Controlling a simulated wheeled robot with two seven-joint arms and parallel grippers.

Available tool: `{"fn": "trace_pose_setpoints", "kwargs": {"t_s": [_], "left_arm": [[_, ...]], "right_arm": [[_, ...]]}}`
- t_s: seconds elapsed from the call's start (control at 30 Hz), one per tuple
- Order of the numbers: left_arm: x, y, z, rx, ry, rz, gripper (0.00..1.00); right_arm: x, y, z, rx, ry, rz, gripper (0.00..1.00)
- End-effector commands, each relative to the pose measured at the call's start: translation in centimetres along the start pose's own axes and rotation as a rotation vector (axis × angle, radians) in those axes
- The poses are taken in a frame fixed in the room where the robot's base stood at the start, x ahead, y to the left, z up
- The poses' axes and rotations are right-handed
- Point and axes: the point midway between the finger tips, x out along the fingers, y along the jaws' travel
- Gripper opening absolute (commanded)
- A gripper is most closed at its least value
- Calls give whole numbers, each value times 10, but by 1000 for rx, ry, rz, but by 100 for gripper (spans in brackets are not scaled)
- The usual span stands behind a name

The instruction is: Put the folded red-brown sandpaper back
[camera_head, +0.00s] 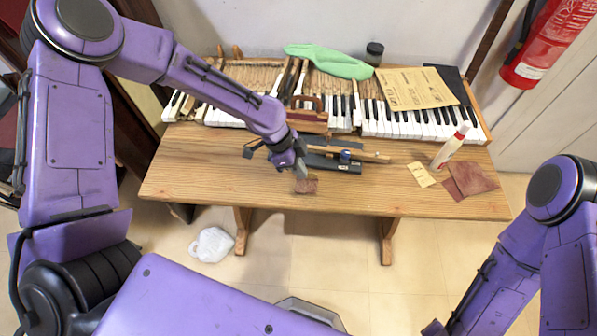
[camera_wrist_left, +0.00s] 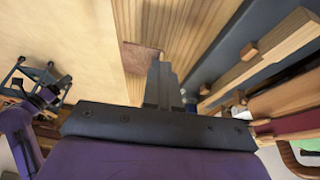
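The folded red-brown sandpaper (camera_head: 307,187) is a small dark piece near the front of the wooden table, left of the middle. In the left wrist view it shows as a reddish-brown patch (camera_wrist_left: 138,58) at the left of the fingertips, partly hidden by them. My left gripper (camera_head: 301,171) points down at its back edge. Its fingers (camera_wrist_left: 161,75) look closed together on the sandpaper's edge, though the contact is small. I cannot tell whether the sandpaper touches the tabletop.
Larger red-brown sheets (camera_head: 472,178), a yellowish card (camera_head: 421,174) and a white bottle (camera_head: 452,146) occupy the table's right end. A dark tray with tools (camera_head: 345,162) lies just behind the gripper. Piano keys (camera_head: 400,124) run along the back. The table (camera_head: 370,200) is clear along the front.

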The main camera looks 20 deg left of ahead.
Motion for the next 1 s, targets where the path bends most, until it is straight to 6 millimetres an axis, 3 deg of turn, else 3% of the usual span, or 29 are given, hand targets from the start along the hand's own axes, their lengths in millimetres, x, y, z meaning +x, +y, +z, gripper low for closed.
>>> {"fn": "trace_pose_setpoints", "kwargs": {"t_s": [0.27, 0.6, 0.63, 0.7, 1.0], "left_arm": [[32, -8, 18, -2, -1, 1, 0], [38, -9, 20, -1, 0, -1, 0], [38, -9, 20, -1, 0, -1, 2], [37, -9, 19, -1, 0, -1, 23], [35, -9, 18, -1, 0, -1, 23]], "right_arm": [[-14, 1, -6, 0, 0, 0, 43], [-10, 1, -4, 0, 0, 0, 43], [-10, 1, -4, 0, 0, 0, 43], [-10, 1, -4, 0, 0, 0, 43], [-12, 1, -5, 0, 0, 0, 43]]}}
